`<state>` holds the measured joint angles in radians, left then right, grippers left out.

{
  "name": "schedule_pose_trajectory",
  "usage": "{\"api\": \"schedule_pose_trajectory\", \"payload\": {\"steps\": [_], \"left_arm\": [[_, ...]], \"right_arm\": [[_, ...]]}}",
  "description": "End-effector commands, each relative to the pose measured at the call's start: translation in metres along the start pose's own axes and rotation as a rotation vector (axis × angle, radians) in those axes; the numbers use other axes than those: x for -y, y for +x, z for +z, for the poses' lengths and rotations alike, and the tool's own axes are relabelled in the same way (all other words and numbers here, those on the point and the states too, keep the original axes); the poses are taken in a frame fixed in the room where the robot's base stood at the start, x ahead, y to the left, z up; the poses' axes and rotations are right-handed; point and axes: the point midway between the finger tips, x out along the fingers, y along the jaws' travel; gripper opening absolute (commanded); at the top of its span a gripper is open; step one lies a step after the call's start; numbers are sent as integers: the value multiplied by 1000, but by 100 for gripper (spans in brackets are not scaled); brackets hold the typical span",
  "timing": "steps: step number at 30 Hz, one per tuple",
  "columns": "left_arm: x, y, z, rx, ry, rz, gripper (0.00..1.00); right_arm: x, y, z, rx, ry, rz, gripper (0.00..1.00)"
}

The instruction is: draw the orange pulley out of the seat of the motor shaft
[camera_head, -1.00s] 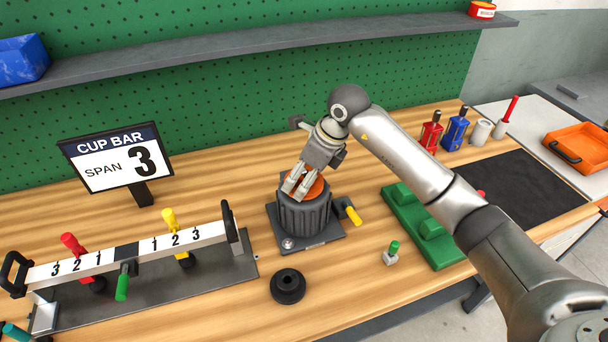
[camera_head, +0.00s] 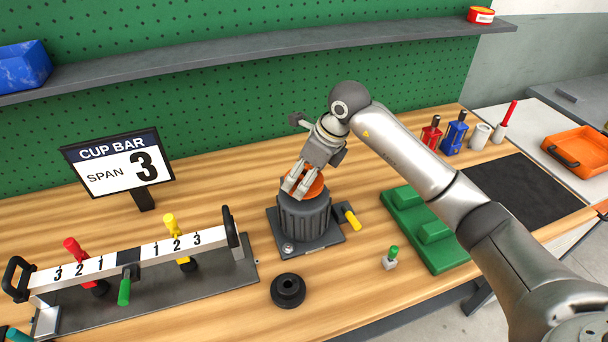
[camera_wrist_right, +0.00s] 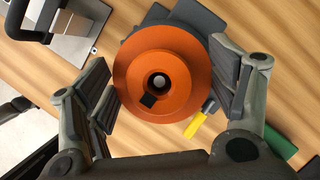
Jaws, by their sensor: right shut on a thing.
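The orange pulley (camera_head: 317,188) is at the top of the dark grey ribbed motor (camera_head: 305,222), which stands upright on a grey base plate. My right gripper (camera_head: 294,189) reaches down over it from above and is shut on the pulley's sides. In the right wrist view the pulley (camera_wrist_right: 135,75) fills the space between the two finger pads. The round shaft end (camera_wrist_right: 158,82) shows in the pulley's bore, with a dark square mark beside it. The pulley hides the seat below, so I cannot tell how far it is clear. My left gripper is not in view.
A yellow-handled lever (camera_head: 351,217) sticks out right of the motor. A black ring (camera_head: 288,290) lies in front. The cup bar fixture (camera_head: 130,262) is left, a green block (camera_head: 425,232) right. A "CUP BAR SPAN 3" sign (camera_head: 118,163) stands behind. Bare wood lies between them.

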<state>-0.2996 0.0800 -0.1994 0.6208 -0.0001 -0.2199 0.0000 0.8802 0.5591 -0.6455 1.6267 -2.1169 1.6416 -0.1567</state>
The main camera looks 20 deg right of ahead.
Motion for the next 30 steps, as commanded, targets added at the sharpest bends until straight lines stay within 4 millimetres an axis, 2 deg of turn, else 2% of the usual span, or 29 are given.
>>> {"api": "schedule_pose_trajectory", "payload": {"steps": [30], "left_arm": [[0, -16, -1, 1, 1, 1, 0]], "right_arm": [[0, -29, 13, 4, -2, -2, 36]]}}
